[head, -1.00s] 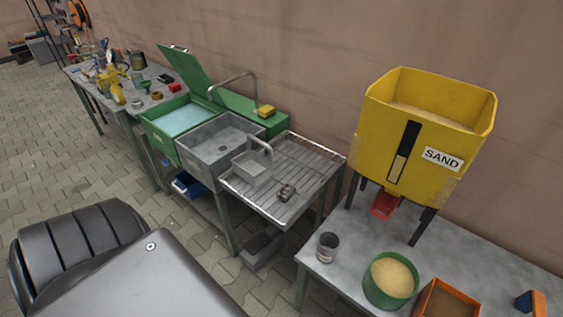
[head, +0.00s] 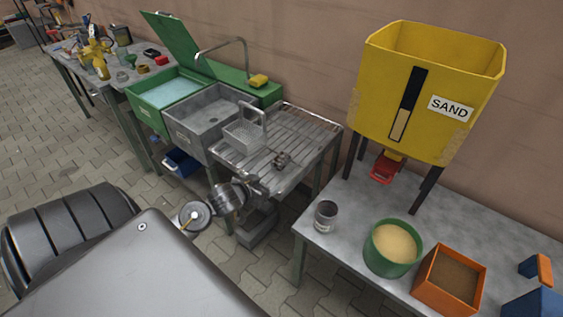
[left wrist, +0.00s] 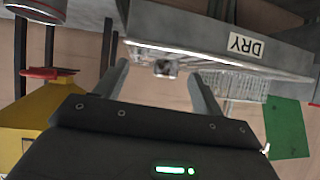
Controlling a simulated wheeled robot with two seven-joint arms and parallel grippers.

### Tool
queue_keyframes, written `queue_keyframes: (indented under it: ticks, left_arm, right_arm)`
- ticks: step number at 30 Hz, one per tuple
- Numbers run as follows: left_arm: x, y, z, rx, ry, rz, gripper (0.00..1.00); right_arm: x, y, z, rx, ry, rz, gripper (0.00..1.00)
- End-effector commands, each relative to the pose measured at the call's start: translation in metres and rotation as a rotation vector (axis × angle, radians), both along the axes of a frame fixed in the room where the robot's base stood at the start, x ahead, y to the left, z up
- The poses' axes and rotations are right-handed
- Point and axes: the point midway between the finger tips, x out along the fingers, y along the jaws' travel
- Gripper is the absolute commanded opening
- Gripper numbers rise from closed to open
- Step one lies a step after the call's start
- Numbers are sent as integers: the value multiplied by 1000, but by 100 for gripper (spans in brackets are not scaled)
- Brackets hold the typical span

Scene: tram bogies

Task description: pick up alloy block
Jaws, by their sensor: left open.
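The alloy block, a small dark-grey metal piece (head: 281,160), sits on the slatted metal drain rack (head: 306,131) beside the sink. In the left wrist view the block (left wrist: 165,68) shows small, beyond and between my fingers. My left gripper (head: 263,186) is at the rack's front edge, on the near side of the block and apart from it. In the left wrist view my left gripper (left wrist: 160,84) has its two fingers spread with nothing between them. My right gripper is not in view.
A wire basket (head: 240,134) stands on the rack left of the block, next to the grey sink (head: 203,117). A yellow sand hopper (head: 428,85), a metal cup (head: 325,216) and a green sand tub (head: 391,250) stand on the right table. A "DRY" label (left wrist: 244,45) shows in the wrist view.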

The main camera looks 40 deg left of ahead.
Motion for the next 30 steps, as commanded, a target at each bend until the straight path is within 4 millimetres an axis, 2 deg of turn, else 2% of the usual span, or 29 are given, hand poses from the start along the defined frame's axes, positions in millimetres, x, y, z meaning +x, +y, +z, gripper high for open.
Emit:
queue_keyframes:
  ticks: [3, 9, 13, 22, 30]
  left_arm:
    - [20, 19, 20, -17, -79, -3, 69]
    - [35, 33, 37, -39, -143, -8, 69]
    - [41, 33, 34, -40, -144, -7, 69]
    - [80, 36, 18, -40, -143, -9, 69]
    - [89, 36, 14, -40, -143, -8, 69]
  right_arm:
    - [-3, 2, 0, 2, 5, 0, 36]
    - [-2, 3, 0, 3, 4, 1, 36]
    - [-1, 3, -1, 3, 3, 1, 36]
    - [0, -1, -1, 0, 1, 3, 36]
    - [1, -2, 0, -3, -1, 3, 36]
